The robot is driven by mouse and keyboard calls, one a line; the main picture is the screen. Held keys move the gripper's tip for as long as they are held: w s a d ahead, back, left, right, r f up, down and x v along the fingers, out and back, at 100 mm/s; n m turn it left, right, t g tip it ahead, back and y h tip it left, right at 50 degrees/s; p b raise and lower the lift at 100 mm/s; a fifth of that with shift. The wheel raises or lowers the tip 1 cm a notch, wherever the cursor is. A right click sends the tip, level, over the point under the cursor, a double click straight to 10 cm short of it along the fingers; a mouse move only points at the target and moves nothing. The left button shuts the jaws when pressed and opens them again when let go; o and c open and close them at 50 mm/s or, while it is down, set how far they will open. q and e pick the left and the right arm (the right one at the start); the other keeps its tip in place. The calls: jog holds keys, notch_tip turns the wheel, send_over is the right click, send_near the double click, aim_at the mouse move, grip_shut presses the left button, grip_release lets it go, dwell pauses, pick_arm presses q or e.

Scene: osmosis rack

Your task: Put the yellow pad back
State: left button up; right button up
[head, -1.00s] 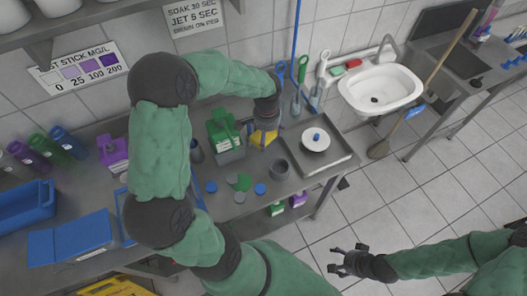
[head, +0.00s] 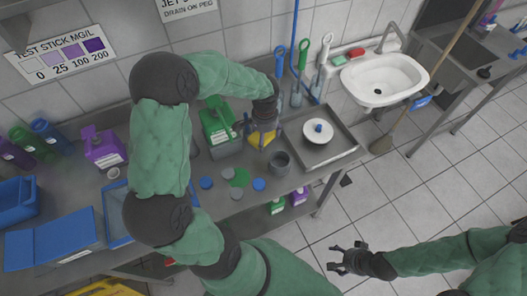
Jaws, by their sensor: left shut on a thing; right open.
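The yellow pad (head: 261,139) is on or just above the steel bench, between a green container and a grey cup. My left gripper (head: 263,127) comes down over it from above and is shut on it. The gripper hides part of the pad, and I cannot tell whether the pad touches the bench. My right gripper (head: 335,260) is open and empty, out over the tiled floor to the right of the bench.
A green container (head: 216,122) stands left of the pad, a grey cup (head: 280,162) right of it. Several discs, including a blue disc (head: 259,184), lie in front. A steel tray (head: 345,147) holds a white round piece (head: 318,138). A white sink (head: 383,78) is beyond.

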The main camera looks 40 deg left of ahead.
aim_at(265, 154)
pick_arm(q)
notch_tip(265, 154, down, 9)
jog(key=shift+r+b, duration=0.2)
jog(key=shift+b, duration=0.45)
jog(key=o, duration=0.9)
jog(key=shift+f, duration=0.1)
jog(key=shift+r, duration=0.55)
notch_tip(265, 154, up, 11)
jog(key=shift+r+p, duration=0.1)
jog(key=shift+p, duration=0.85)
